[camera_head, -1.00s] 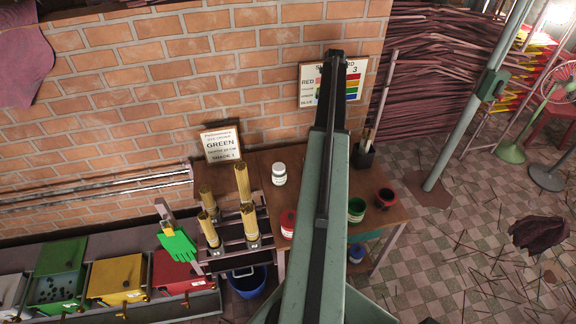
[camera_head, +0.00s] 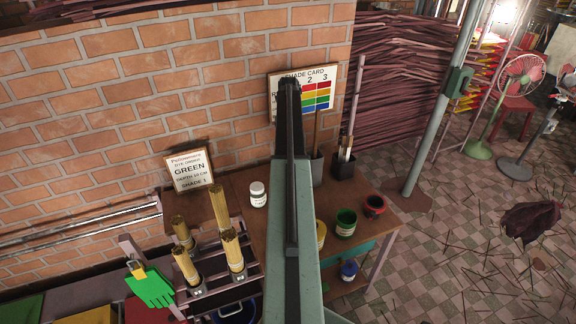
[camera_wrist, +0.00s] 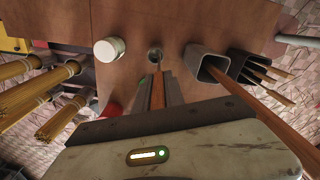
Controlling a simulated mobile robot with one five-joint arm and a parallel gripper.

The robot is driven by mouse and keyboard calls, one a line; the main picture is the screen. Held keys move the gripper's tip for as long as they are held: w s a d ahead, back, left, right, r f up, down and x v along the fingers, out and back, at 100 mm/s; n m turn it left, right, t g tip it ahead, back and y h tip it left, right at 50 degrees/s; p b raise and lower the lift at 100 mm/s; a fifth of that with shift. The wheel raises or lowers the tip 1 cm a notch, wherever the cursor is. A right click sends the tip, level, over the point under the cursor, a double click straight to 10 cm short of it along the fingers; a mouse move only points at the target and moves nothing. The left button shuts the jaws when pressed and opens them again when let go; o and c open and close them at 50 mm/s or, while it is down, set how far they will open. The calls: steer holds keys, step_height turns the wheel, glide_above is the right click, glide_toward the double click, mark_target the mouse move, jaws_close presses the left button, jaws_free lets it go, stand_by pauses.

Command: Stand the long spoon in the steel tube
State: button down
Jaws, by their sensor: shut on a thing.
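My gripper (camera_wrist: 158,100) is low in the middle of the wrist view, shut on a thin brown shaft, apparently the handle of the long spoon (camera_wrist: 157,90). A small round grey cup shape (camera_wrist: 154,54) shows at the shaft's far end and looks like the spoon's bowl, over the brown table. To its right stands a grey square tube (camera_wrist: 205,61), likely the steel tube, open at the top. A brown rod stands in it. The tube also shows in the head view (camera_head: 317,171), just right of my arm. My arm hides the gripper and spoon there.
Right of the tube is a black holder (camera_head: 341,168) with several sticks. A white-lidded jar (camera_head: 258,194) stands left, near several yellow stick bundles (camera_head: 232,250). A green pot (camera_head: 346,222) and a red pot (camera_head: 374,206) stand at the table's right. A shade card (camera_head: 318,90) is behind.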

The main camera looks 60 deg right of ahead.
step_height(320, 180, down, 7)
steer(key=b, duration=0.4)
steer(key=shift+b, duration=0.4)
steer(key=c, duration=1.4)
jaws_free()
steer(key=shift+w+r, duration=0.1)
step_height(320, 180, up, 12)
steer(key=p, duration=1.2)
steer(key=shift+r, duration=0.15)
steer(key=shift+f, duration=0.2)
